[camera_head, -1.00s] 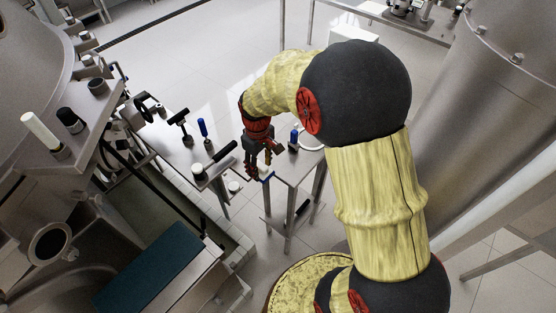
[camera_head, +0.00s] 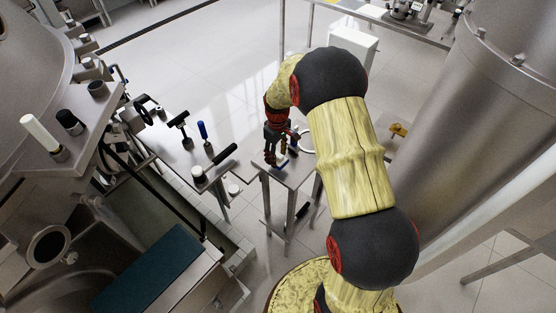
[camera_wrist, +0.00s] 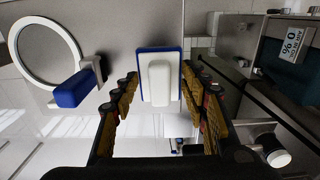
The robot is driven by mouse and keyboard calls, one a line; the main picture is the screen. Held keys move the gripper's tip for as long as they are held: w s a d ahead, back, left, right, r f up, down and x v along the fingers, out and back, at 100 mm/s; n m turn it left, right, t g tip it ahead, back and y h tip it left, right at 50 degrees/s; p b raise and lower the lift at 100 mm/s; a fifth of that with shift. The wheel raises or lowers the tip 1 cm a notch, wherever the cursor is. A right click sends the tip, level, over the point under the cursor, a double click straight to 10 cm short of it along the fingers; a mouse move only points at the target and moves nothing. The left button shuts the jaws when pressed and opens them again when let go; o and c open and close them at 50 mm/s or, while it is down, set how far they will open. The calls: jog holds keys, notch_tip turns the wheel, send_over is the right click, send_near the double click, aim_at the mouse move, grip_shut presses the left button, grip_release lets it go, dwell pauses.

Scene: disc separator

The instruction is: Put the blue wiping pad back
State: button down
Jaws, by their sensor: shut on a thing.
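The blue wiping pad (camera_wrist: 141,63) has a blue base and a white raised grip. In the wrist view it sits between my two fingers, which are shut on it. In the head view my gripper (camera_head: 275,160) points down over the small metal side table (camera_head: 289,178), with the blue of the pad (camera_head: 282,163) at its fingertips. I cannot tell whether the pad touches the tabletop.
A blue-handled tool (camera_wrist: 76,88) and a white ring (camera_wrist: 78,50) lie left of the pad in the wrist view. A bench with a blue-handled tool (camera_head: 203,131) and a black-handled tool (camera_head: 221,155) stands left of the table. A large steel vessel (camera_head: 480,110) is at right.

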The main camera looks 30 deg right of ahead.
aim_at(278, 160)
jog(key=shift+w+d+f, duration=0.1)
jog(key=shift+d+f, duration=0.1)
jog(key=shift+f, duration=0.05)
jog(key=shift+w+d+f, duration=0.15)
jog(key=shift+f, duration=1.6)
jog(key=c, duration=1)
grip_release()
jog(key=shift+f, duration=0.15)
